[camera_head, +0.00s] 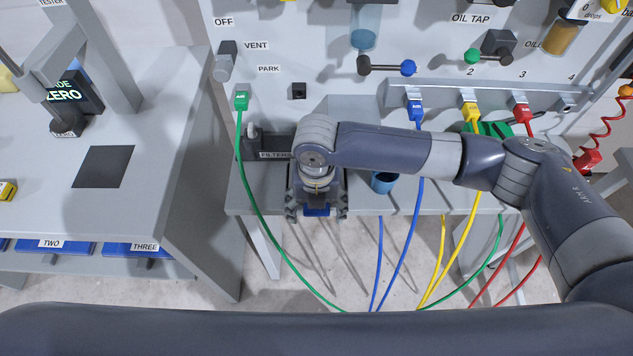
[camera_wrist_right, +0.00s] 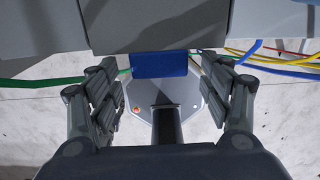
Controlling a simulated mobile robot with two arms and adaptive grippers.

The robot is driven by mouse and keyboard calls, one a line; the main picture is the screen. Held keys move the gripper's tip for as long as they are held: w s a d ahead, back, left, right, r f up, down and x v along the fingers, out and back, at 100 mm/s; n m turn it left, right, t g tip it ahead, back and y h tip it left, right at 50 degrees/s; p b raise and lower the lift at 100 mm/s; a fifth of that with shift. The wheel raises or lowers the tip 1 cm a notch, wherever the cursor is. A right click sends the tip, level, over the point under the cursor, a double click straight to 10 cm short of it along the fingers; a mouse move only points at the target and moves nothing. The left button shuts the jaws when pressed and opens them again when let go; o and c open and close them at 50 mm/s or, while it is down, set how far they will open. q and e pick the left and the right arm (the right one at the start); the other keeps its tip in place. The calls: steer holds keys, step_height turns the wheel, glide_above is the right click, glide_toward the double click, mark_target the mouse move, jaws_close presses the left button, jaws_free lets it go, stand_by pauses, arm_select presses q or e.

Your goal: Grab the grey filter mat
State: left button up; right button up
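A dark holder labelled FILTERS (camera_head: 249,148) stands at the left end of the bench shelf. A small pale grey piece (camera_head: 252,133) shows at its back left. I cannot pick out the grey filter mat for sure; my right arm hides the holder's right end. My right gripper (camera_head: 317,212) points down at the shelf's front edge, just right of the holder. Its fingers are spread in the right wrist view (camera_wrist_right: 160,100). A blue block (camera_wrist_right: 160,65) shows between them, apart from both fingers. My left gripper is out of view.
A blue cup (camera_head: 382,183) stands on the shelf right of my gripper. A green hose (camera_head: 253,192) hangs at the left, and blue, yellow and red hoses hang at the right. A grey table (camera_head: 165,150) stands at the left across a floor gap.

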steer(key=c, duration=0.9)
steer(key=shift+c, duration=0.2)
steer(key=shift+r, duration=0.15)
